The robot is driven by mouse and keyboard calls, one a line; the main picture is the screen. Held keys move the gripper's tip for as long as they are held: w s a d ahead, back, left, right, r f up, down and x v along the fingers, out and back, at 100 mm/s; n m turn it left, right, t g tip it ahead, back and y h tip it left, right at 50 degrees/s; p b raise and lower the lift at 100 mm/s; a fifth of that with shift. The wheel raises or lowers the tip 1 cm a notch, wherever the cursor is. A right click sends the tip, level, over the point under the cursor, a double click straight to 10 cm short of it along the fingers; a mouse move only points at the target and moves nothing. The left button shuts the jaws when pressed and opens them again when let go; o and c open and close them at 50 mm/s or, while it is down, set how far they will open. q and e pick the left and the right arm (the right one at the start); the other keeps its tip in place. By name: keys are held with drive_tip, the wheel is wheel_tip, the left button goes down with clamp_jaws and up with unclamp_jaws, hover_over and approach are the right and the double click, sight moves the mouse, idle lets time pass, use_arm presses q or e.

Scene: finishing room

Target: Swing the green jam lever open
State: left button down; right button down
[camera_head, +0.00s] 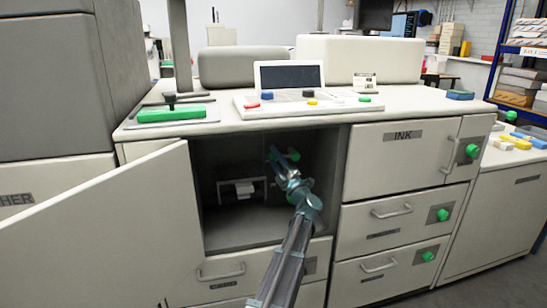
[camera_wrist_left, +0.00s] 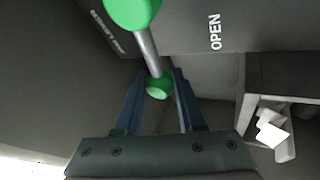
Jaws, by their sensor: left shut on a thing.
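The green jam lever (camera_head: 292,155) is inside the open cabinet compartment, at its upper right. In the left wrist view it has a large green knob at the top, a grey metal rod (camera_wrist_left: 147,50) and a smaller green end. My left gripper (camera_head: 276,160) reaches into the compartment from the front. Its two blue fingers (camera_wrist_left: 159,80) are shut on the small green end of the lever, one on each side. The word OPEN is printed on the dark panel to the right of the lever in the wrist view. My right gripper is not in view.
The compartment's large white door (camera_head: 110,235) stands open at the left. A small bracket with crumpled white paper (camera_head: 244,188) is on the compartment's back wall, left of the gripper. Closed INK drawers (camera_head: 400,155) with green knobs are at the right. A control panel (camera_head: 300,104) is on top.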

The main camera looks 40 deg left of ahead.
use_arm(q)
drive_tip(key=c, duration=0.5)
unclamp_jaws()
drive_tip(key=b+v, duration=0.6)
drive_tip(key=v, duration=0.8)
